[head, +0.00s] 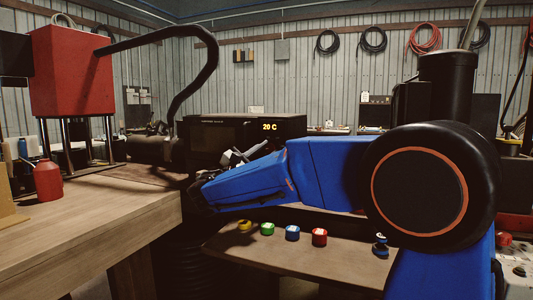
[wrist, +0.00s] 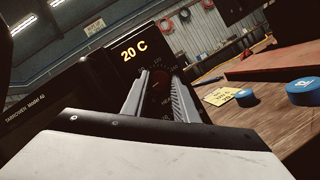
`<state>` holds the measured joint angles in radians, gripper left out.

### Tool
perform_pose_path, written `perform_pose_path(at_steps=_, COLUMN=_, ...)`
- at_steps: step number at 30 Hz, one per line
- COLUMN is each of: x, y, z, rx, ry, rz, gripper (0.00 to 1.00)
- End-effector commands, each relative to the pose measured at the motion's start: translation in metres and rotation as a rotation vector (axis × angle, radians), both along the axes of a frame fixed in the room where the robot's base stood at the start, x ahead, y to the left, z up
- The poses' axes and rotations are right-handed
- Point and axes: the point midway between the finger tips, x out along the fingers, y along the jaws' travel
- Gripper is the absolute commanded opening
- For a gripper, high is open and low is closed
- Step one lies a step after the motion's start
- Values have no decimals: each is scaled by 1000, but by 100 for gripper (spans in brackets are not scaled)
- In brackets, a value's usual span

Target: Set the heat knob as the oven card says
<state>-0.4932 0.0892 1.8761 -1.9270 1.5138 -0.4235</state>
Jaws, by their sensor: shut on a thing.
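The black oven (head: 215,133) stands at the back of the bench, and its display (head: 269,127) reads 20 C. The display also shows large in the wrist view (wrist: 134,50). My gripper (wrist: 158,78) is shut on the heat knob (wrist: 156,88), which is dark with a small red mark, on the oven's front panel. The fingers hide much of the knob and of the dial marks around it. In the head view my gripper (head: 244,157) reaches the oven front from the right. A yellow card (wrist: 221,95) lies right of the oven; its writing is too small to read.
A blue round thing (wrist: 246,97) and a larger blue one (wrist: 304,92) sit near the card. Yellow, green (head: 267,229), blue and red (head: 319,237) pieces stand on the lower bench. A red bottle (head: 48,180) and red press (head: 72,70) are at left.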

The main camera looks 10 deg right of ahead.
Motion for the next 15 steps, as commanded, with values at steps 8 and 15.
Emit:
perform_pose_path(at_steps=8, x=1, y=1, z=1, rx=214, ry=-154, rz=-1, gripper=4)
perform_pose_path(at_steps=15, x=1, y=2, z=3, rx=399, ry=-288, rz=-1, gripper=4)
